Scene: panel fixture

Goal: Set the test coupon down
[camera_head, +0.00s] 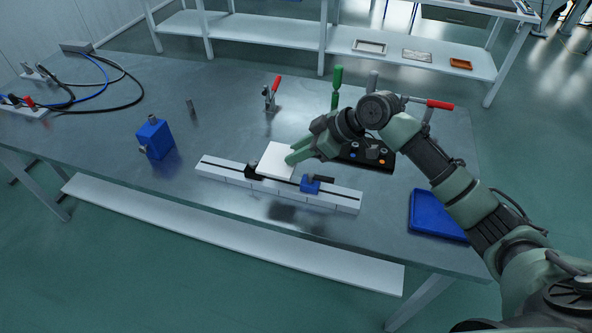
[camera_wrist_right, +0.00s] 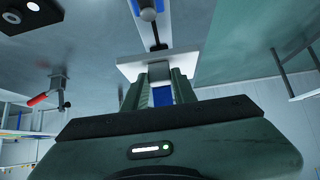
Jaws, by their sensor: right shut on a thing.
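The test coupon is a flat white plate (camera_head: 276,160). It shows in the wrist view (camera_wrist_right: 130,67) at the fingertips. The coupon is at the back edge of a white slotted rail (camera_head: 228,176), between a black block (camera_head: 253,171) and a blue clamp block (camera_head: 310,185). I cannot tell whether the coupon touches the rail or hovers above it. My left gripper is out of view.
A blue box (camera_head: 154,139) stands left of the rail. A black control box with buttons (camera_head: 367,157) is behind my right arm, and a blue tray (camera_head: 436,216) lies at the right. Red-handled toggle clamps (camera_head: 271,94) stand at the back. The table left of the rail is mostly clear.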

